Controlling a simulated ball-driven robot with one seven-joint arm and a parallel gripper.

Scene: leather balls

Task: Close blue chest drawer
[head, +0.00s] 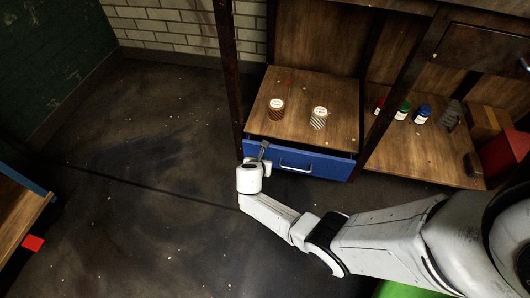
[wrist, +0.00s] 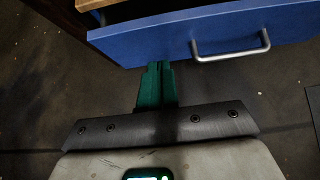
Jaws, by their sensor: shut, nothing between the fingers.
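The wooden chest (head: 335,93) stands on the floor under a bench, with a blue drawer (head: 322,165) at its front. The drawer is partly pulled out; a dark gap shows behind its blue front panel. It has a curved metal handle (head: 296,167), also seen in the wrist view (wrist: 231,48). My gripper (head: 263,150) is at the left part of the drawer front, left of the handle. In the wrist view its green fingers (wrist: 157,68) are together and empty, with tips at the lower edge of the blue panel (wrist: 150,40). I cannot tell whether they touch it.
Two small jars (head: 277,108) (head: 319,117) stand on the chest top. A dark post (head: 228,75) rises at the chest's left. Small bottles (head: 403,110) and a red object (head: 504,152) sit on the shelf at right.

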